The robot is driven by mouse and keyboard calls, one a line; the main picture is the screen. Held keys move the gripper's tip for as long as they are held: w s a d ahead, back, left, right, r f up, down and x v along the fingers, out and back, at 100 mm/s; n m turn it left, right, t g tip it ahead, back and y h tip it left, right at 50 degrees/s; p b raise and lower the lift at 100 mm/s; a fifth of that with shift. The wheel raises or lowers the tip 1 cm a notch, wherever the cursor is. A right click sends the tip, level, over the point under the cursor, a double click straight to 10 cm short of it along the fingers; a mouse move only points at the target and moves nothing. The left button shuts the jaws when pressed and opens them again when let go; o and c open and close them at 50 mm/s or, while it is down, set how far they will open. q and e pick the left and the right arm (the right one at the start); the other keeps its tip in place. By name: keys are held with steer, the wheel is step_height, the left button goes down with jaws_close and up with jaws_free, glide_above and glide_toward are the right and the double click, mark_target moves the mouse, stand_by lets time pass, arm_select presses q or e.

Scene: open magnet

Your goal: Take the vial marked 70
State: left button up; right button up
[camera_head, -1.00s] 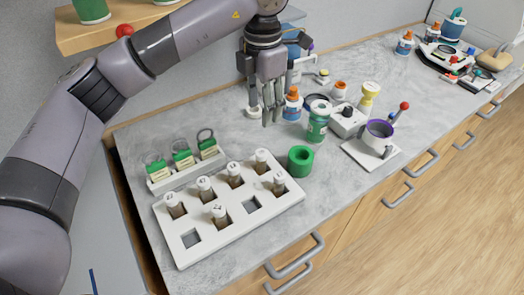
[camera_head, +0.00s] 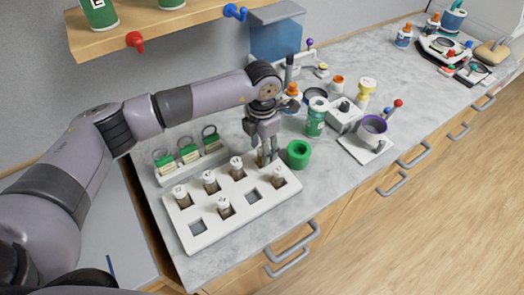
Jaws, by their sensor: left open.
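A white rack (camera_head: 222,228) on the counter holds several capped vials with brown contents, among them a left vial (camera_head: 182,198), a front vial (camera_head: 225,208) and a right vial (camera_head: 279,182). Two square slots are empty. The caps carry small marks, too small to read, so I cannot tell which vial is marked 70. My left gripper (camera_head: 267,155) is open and low over the rack's back right corner. Its fingers are at the back right vial (camera_head: 260,158) and partly hide it; whether they touch it I cannot tell. My right gripper is not in view.
Behind the rack is a white holder with green-labelled items (camera_head: 188,153). A green jar (camera_head: 316,120), a white device and a purple-rimmed cup (camera_head: 374,130) stand farther right. A wooden shelf (camera_head: 150,37) hangs above.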

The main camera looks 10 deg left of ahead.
arm_select(q)
steer(key=shift+f, duration=0.5)
jaws_close()
